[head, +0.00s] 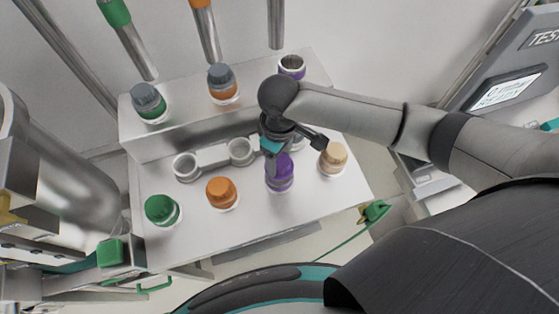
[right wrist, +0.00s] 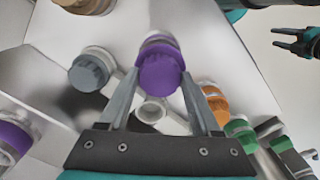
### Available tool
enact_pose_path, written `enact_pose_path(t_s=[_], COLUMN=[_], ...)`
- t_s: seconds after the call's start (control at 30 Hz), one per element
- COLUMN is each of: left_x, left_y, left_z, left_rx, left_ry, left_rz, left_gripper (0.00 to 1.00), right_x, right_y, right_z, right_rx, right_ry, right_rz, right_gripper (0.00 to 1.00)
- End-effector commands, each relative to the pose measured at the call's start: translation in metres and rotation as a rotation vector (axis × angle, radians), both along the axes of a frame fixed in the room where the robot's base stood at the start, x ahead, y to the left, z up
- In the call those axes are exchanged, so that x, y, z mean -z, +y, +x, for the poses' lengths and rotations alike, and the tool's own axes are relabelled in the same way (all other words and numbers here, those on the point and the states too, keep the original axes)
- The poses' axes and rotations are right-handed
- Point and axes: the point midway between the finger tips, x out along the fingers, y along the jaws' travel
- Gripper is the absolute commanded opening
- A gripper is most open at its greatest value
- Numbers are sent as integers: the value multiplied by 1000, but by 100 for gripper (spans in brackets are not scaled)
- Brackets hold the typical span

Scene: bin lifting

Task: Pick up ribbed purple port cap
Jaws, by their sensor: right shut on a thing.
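The ribbed purple port cap (head: 280,170) is in the front row of the white stepped block, between an orange cap and a beige cap. In the right wrist view the purple cap (right wrist: 159,72) is between the two fingertips. My right gripper (head: 277,150) reaches down from above and is shut on it, hiding part of its top. The cap appears upright at its port; I cannot tell whether it is raised. My left gripper (right wrist: 284,40) shows only in the right wrist view, at the upper right, its fingers apart and empty.
An orange cap (head: 221,192) and a green cap (head: 161,209) are left of the purple cap; a beige cap (head: 333,157) is close on its right. Grey-topped ports (head: 149,101) and an open purple-ringed port (head: 291,66) stand on the upper step. A test device (head: 505,90) is at right.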

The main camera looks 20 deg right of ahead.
Motion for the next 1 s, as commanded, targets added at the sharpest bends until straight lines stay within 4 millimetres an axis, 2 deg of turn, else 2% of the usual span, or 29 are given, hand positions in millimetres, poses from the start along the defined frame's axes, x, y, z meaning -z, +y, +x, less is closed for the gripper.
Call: enact_pose_path(t_s=[0.03, 0.3, 0.5, 0.7, 1.0], left_x=[-3, -14, -19, -21, -21], left_y=[0, 0, 0, 0, 0], left_z=[0, 0, 0, 0, 1], left_rx=[0, 0, 0, 0, 0], left_ry=[0, -1, -1, -1, -2], left_rz=[0, 0, 0, 0, 0], left_gripper=[50, 50, 50, 50, 50], right_x=[-15, -95, -139, -161, -165], right_y=[0, 1, 0, 0, 0], right_z=[2, 2, 1, 1, 0], right_rx=[0, -1, 0, 2, 1], right_ry=[-7, -8, -4, -1, 0], right_rz=[3, 3, 0, 0, 0], right_gripper=[0, 0, 0, 0, 0])
